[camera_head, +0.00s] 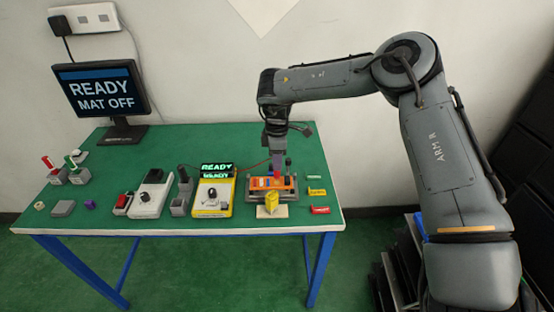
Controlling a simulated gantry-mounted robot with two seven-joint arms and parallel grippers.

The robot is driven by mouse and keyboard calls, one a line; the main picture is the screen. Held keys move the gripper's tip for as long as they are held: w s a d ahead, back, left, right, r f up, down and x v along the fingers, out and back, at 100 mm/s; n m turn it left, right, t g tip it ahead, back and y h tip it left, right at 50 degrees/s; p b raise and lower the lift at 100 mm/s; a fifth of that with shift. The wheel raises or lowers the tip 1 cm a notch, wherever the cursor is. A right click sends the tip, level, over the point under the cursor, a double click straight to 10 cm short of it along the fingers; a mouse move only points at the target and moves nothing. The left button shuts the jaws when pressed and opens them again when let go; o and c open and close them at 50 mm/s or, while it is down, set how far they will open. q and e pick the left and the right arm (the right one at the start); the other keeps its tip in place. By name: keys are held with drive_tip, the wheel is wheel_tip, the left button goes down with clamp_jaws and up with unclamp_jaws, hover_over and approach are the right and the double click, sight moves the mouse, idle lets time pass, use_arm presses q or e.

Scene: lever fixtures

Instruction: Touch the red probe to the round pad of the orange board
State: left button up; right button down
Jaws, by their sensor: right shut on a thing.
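The orange board (286,184) sits in a grey holder (252,194) on the right part of the green table. My right gripper (277,168) points down over the board and is shut on the red probe (277,173). Only a small red part of the probe shows at the fingertips, just over the board's upper area. I cannot tell whether its tip touches the board. The round pad cannot be made out at this size. My left gripper is not in view.
A yellow meter (211,197) reading READY stands left of the board. A monitor (102,92) reads READY MAT OFF. The table's back middle is clear.

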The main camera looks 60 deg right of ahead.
drive_tip(key=shift+f, duration=0.3)
drive_tip(key=shift+f+b, duration=0.1)
drive_tip(key=shift+b, duration=0.2)
idle(1.1)
drive_tip(key=shift+r+p, duration=0.55)
drive_tip(key=shift+r, duration=0.2)
drive_tip(key=shift+r+p, duration=1.9)
drive_tip(key=shift+r, duration=0.9)
